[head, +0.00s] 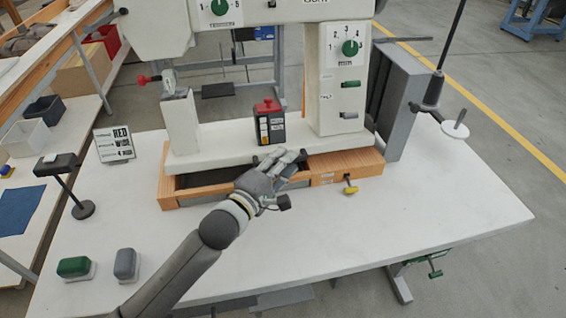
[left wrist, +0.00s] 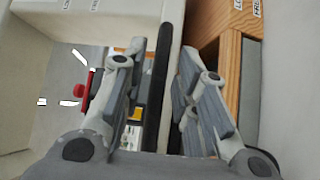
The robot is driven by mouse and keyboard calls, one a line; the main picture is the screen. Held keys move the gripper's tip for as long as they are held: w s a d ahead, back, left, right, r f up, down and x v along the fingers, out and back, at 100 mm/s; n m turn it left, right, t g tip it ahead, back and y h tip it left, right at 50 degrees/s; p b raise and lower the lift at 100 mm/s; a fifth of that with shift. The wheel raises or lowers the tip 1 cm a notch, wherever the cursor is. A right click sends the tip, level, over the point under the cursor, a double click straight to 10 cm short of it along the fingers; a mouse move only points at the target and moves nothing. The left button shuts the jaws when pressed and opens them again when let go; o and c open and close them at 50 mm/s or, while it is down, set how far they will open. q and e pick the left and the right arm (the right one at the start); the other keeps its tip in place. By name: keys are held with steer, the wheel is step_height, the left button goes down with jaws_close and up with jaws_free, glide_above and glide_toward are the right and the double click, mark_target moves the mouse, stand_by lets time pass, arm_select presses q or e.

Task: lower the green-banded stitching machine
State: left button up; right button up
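The white stitching machine (head: 328,75) stands on the table, with green dials and a green knob on its head and pillar. I cannot make out a green band. Its bed (head: 215,145) sits above a wooden case (head: 335,165); a dark opening shows between them at the front left. My left gripper (head: 290,160) is at the front edge of the bed. In the left wrist view the fingers (left wrist: 163,60) are apart, with a dark strip (left wrist: 160,85) between them; I cannot tell whether they touch it. My right gripper is out of view.
A red-topped dark block (head: 270,125) stands on the bed. A yellow knob (head: 350,188) is on the case front. The table's front right (head: 440,205) is clear.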

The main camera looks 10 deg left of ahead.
arm_select(q)
jaws_close()
steer(key=shift+s+d+f+b, duration=0.1)
steer(key=shift+s+f+b, duration=0.15)
steer(key=shift+f, duration=0.65)
steer(key=shift+s+d+f+b, duration=0.1)
steer(key=shift+s+f, duration=0.1)
steer(key=shift+f, duration=0.65)
steer(key=shift+o, duration=1.4)
jaws_free()
steer(key=shift+w+a+r, duration=0.1)
steer(key=shift+r, duration=0.45)
steer(key=shift+w+r, duration=0.1)
steer(key=v, duration=1.2)
steer(key=shift+f, duration=0.35)
